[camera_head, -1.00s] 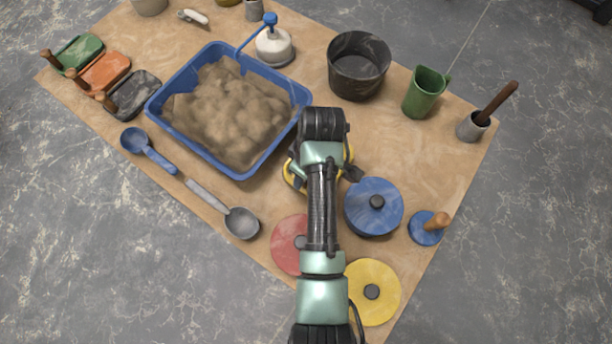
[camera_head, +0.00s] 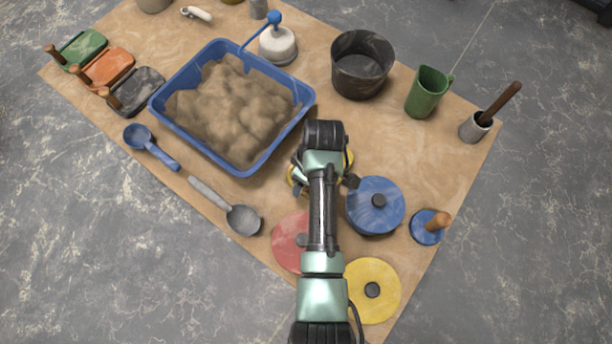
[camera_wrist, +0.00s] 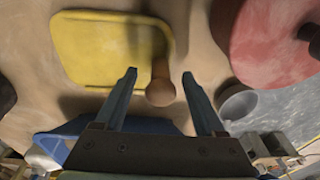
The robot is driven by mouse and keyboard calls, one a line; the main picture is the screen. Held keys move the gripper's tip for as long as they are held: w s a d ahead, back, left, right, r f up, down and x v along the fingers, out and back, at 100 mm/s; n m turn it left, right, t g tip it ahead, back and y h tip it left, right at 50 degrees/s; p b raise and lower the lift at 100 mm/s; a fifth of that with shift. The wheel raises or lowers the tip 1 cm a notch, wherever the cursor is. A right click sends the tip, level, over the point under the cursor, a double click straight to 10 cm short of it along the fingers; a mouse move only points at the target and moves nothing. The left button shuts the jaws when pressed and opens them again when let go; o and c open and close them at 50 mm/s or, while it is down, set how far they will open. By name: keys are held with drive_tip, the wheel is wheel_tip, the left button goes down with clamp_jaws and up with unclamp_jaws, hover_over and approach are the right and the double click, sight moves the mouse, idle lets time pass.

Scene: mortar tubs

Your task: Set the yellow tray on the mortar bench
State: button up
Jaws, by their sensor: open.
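The yellow tray (camera_wrist: 105,48) shows in the wrist view as a flat yellow plate with a raised rim and a round-ended wooden handle (camera_wrist: 161,90). It appears to lie on the tan top of the mortar bench (camera_head: 240,275). My gripper (camera_wrist: 159,74) is open, with one finger on each side of the handle in the picture. I cannot tell whether the fingers are down at the handle's height. In the head view my arm covers most of the tray, and only slivers of yellow (camera_head: 349,159) show beside my wrist.
A blue tub of sand (camera_head: 160,112) stands left of my arm. A blue lidded pot (camera_head: 362,207), a red disc (camera_head: 288,240) and a yellow disc (camera_head: 385,275) sit close around it. Green, orange and black handled trays (camera_head: 118,68) stand at the far left.

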wheel_tip(320, 180, up, 12)
drive_tip(key=d, duration=0.1)
drive_tip(key=w+r+m+t, duration=0.2)
drive_tip(key=w+r+t, duration=0.25)
drive_tip(key=r, duration=0.45)
drive_tip(key=w+r+m+t, duration=0.1)
drive_tip(key=w+r+t, duration=0.35)
drive_tip(key=r, duration=0.55)
drive_tip(key=w+r+m+t, duration=0.2)
drive_tip(key=w+r+t, duration=0.25)
drive_tip(key=r, duration=0.45)
wheel_tip(320, 180, up, 16)
drive_tip(key=s+a+m+t, duration=0.1)
drive_tip(key=s+m+t, duration=0.1)
drive_tip(key=t, duration=0.3)
drive_tip(key=s+r+m+t+h, duration=0.1)
drive_tip(key=s+r+m+t, duration=0.3)
drive_tip(key=s+r+t, duration=0.4)
drive_tip(key=s+r, duration=0.5)
drive_tip(key=r, duration=0.4)
drive_tip(key=shift+r, duration=0.4)
drive_tip(key=shift+s, duration=0.1)
